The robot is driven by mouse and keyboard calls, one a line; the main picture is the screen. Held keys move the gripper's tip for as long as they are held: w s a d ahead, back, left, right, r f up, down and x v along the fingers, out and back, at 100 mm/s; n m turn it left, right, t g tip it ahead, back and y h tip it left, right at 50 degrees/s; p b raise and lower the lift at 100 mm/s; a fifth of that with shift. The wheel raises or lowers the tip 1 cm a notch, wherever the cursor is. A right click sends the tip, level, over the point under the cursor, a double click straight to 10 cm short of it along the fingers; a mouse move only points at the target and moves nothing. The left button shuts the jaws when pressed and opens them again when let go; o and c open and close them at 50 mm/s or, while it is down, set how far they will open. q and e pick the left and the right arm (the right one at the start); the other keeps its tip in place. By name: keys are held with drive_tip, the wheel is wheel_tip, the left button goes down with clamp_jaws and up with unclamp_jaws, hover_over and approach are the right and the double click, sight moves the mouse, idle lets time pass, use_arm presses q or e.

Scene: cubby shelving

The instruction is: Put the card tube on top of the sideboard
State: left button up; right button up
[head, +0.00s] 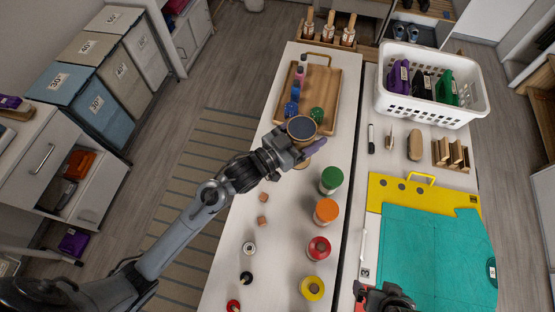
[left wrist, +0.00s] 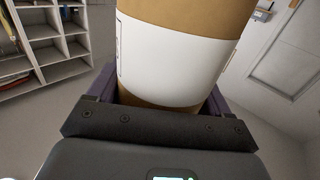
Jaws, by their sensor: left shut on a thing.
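The card tube (head: 302,127) is brown with a white label and shows a dark round end in the head view. My left gripper (head: 304,150) is shut on it and holds it over the long white worktop (head: 276,215), near the wooden tray. In the left wrist view the card tube (left wrist: 180,50) fills the space between the purple fingers; its far end is out of frame. A white cabinet with a drawer (head: 45,155) stands at the far left; I cannot tell whether it is the sideboard. My right gripper (head: 385,300) is partly in view at the bottom, its fingers unclear.
The wooden tray (head: 325,90) holds small bottles and a green item. Several coloured-lid jars (head: 326,211) line the worktop. A white basket (head: 430,105), a yellow board (head: 385,190) and a teal mat (head: 430,250) lie to the right. Lidded bins (head: 97,110) stand at left beyond open floor.

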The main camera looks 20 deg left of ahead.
use_arm(q)
drive_tip(key=shift+m+g+h, duration=0.5)
drive_tip(key=shift+m+h, duration=0.1)
drive_tip(key=f+b, duration=0.2)
drive_tip(key=d+f+b, duration=0.1)
drive_tip(key=f+b, duration=0.1)
drive_tip(key=shift+w+d+f+b, duration=0.15)
drive_tip(key=shift+w+f+b, duration=0.05)
drive_tip(key=shift+f+b, duration=0.2)
drive_tip(key=shift+w+a+f, duration=0.2)
drive_tip(key=shift+f, duration=0.05)
use_arm(e)
drive_tip(key=x, duration=0.4)
drive_tip(key=s+x, duration=0.1)
drive_tip(key=x, duration=0.2)
drive_tip(key=shift+s+f+b, duration=0.1)
drive_tip(key=shift+f+b, duration=0.1)
drive_tip(key=shift+b, duration=0.15)
use_arm(q)
drive_tip(key=w+a+f, duration=0.6)
drive_tip(key=a+f, duration=0.2)
drive_tip(key=f, duration=0.2)
drive_tip(key=shift+w+a+f, duration=0.25)
drive_tip(key=shift+w+a, duration=0.05)
use_arm(e)
drive_tip(key=shift+f, duration=0.15)
use_arm(q)
drive_tip(key=shift+f, duration=0.15)
use_arm(e)
drive_tip(key=shift+f, duration=0.1)
